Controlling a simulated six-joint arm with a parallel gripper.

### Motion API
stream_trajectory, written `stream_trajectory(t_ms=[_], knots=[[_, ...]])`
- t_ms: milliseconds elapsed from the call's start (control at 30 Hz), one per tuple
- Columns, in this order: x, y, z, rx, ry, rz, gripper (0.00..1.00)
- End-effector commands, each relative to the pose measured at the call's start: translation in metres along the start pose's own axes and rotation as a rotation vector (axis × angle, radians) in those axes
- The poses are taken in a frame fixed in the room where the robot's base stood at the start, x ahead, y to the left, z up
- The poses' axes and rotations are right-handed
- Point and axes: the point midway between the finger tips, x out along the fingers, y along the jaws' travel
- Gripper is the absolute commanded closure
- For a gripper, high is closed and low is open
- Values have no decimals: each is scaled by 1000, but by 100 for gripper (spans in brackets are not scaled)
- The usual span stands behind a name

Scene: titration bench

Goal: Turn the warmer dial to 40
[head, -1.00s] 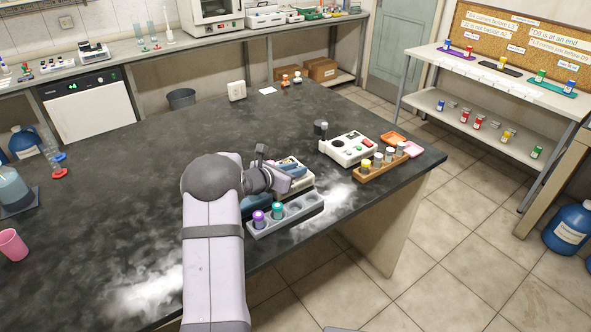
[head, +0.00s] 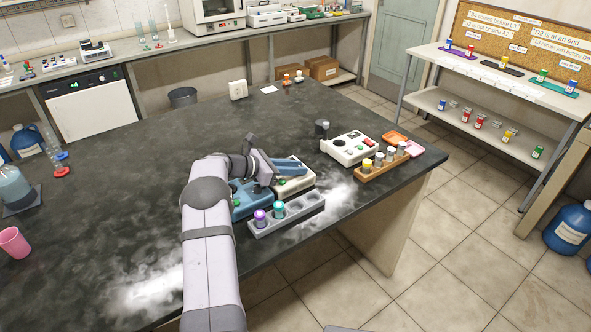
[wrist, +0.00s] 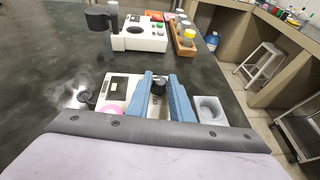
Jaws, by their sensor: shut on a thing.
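A cream box with a dark display (wrist: 119,85), which looks like the warmer, sits under my gripper; it also shows in the head view (head: 297,184). A dark dial (wrist: 158,87) stands at its right part in the wrist view. My gripper (wrist: 160,78) has its two blue fingers on either side of the dial and is shut on it. In the head view my gripper (head: 303,168) lies low over the box and hides the dial. The dial's marks and setting are too small to read.
A blue device (head: 248,200) stands left of the cream box. A grey rack (head: 312,203) with purple- and teal-capped vials is in front. Another cream device (head: 350,150) and a wooden vial rack (head: 376,172) are to the right.

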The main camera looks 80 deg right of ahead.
Motion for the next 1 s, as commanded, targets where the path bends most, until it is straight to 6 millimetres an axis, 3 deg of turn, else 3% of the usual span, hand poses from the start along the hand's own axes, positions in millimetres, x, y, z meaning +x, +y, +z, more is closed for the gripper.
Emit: stream_trajectory(t_ms=[633, 667, 733, 1000], knots=[[-1, 1, 3, 35, 0, -76, 100], [-1, 1, 3, 35, 0, -76, 76], [-1, 1, 3, 35, 1, -76, 62], [-1, 1, 1, 34, 3, -76, 62]])
